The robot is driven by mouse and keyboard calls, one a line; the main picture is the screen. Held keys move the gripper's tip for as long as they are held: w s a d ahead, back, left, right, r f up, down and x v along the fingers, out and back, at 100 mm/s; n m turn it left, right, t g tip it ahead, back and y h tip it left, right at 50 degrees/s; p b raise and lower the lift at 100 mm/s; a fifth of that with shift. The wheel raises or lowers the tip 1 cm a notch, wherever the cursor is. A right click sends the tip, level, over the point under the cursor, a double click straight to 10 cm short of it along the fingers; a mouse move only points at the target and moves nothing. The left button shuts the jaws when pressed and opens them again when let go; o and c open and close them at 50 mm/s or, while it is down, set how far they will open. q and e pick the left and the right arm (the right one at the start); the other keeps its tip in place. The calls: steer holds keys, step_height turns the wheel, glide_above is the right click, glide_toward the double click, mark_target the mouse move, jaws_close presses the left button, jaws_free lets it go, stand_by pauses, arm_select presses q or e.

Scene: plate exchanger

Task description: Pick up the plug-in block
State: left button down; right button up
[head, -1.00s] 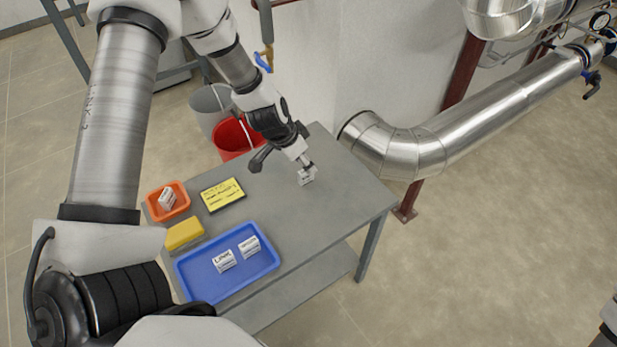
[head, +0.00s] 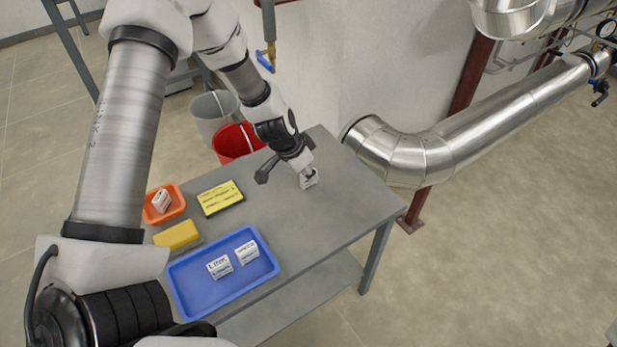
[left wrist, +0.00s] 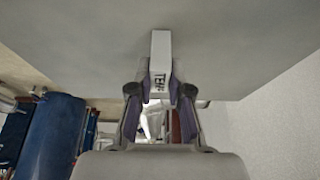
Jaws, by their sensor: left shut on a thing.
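A small white block (head: 309,181) with dark lettering is at the right part of the grey table (head: 345,205). My left gripper (head: 307,172) is shut on it from above. In the left wrist view the white block (left wrist: 161,62) sits between the two fingers of my left gripper (left wrist: 160,88), and its lettering seems to read "TEMP". I cannot tell whether the block touches the table. Two similar white blocks stand in the blue tray (head: 205,305), the left one (head: 219,267) marked "LINK" and another (head: 246,252) beside it. My right gripper does not show.
An orange bin (head: 151,213) holds another white block (head: 161,202). A yellow note pad (head: 220,198) and a yellow sponge-like block (head: 177,235) lie on the table. A red bucket (head: 236,143) and a grey bucket (head: 208,110) stand behind it. A metal pipe (head: 450,133) runs at the right.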

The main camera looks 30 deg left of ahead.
arm_select(q)
step_height(320, 180, up, 10)
steer(key=p, duration=1)
